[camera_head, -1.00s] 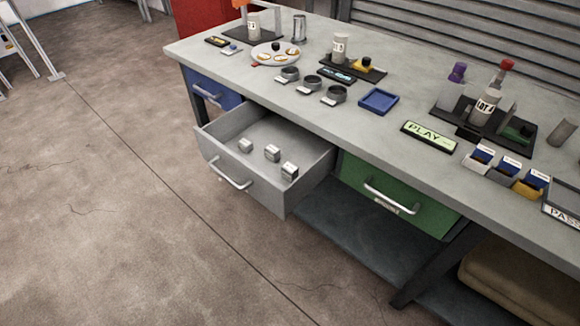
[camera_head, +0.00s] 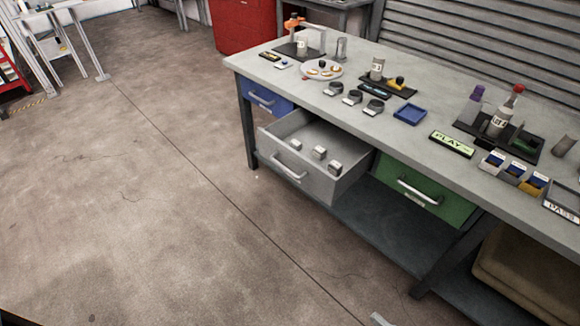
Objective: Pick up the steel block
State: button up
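Three small silvery blocks sit in the open grey drawer (camera_head: 346,186) under the workbench: a left one (camera_head: 295,144), a middle one (camera_head: 319,152) and a right one (camera_head: 335,167). They stand apart in a slanting row near the drawer's front. Each seems to have a pale top with small markings, too small to read. I cannot tell from their look which is the steel block.
The grey workbench (camera_head: 345,100) carries bottles, a plate (camera_head: 322,70), several dark round holders and a blue tray (camera_head: 409,114). The blue drawer (camera_head: 265,97) and green drawer (camera_head: 427,190) are shut. Open concrete floor (camera_head: 130,200) lies left and in front.

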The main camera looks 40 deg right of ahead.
aim_at(335, 168)
jog(key=i+u, duration=0.2)
jog(key=i, duration=4.85)
jog(key=i+z, duration=0.2)
jog(key=z, duration=0.25)
jog(key=i+j+z, duration=0.1)
jog(key=z, duration=0.4)
jog(key=i+j+z, duration=0.15)
jog(key=z, duration=2.65)
jog(key=i+l, duration=0.1)
jog(key=l, duration=0.2)
jog(key=i+l, duration=0.1)
jog(key=l, duration=0.25)
